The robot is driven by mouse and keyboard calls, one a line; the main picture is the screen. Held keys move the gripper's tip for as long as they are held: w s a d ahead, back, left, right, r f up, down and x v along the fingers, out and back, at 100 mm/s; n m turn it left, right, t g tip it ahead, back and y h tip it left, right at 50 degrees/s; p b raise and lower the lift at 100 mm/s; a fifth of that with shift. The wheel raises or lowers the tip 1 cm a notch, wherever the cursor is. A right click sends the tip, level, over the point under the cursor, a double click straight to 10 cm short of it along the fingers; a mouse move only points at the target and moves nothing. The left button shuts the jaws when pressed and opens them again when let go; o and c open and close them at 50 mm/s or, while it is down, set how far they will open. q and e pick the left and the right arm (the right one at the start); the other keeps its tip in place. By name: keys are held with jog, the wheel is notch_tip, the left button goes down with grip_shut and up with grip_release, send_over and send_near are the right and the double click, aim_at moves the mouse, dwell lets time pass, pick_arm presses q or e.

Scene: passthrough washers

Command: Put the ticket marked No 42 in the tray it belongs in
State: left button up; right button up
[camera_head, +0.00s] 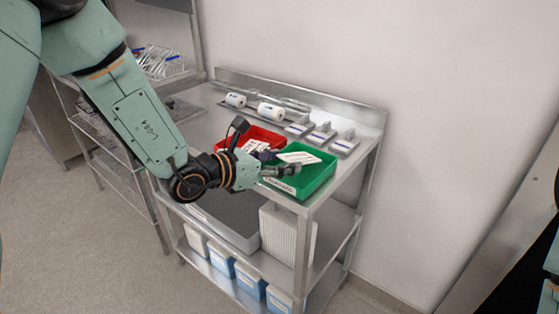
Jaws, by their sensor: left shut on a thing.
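My left gripper (283,170) reaches in from the left over the green tray (316,178) on the steel table. It is shut on a white ticket (299,157), which shows just above the fingertips, over the green tray's inside. I cannot read the print on this ticket or tell whether it touches the tray. The red tray (264,134) stands to the left, behind my gripper, with white papers (257,146) in it. My gripper hides part of both trays. My right gripper is not in view.
White rolls (271,112) and several small grey-and-white blocks (322,133) stand at the table's back (350,120). A raised metal edge and the wall lie behind them. Shelves below hold blue-and-white boxes (251,281). A rack (163,62) stands on the surface at the left.

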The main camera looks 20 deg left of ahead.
pick_arm(q)
jog(key=o, duration=0.5)
jog(key=shift+w+a, duration=0.1)
jog(key=shift+c, duration=0.2)
jog(key=shift+o, duration=1.4)
jog(key=v, duration=0.7)
jog(key=shift+s, duration=0.35)
jog(key=shift+w, duration=0.1)
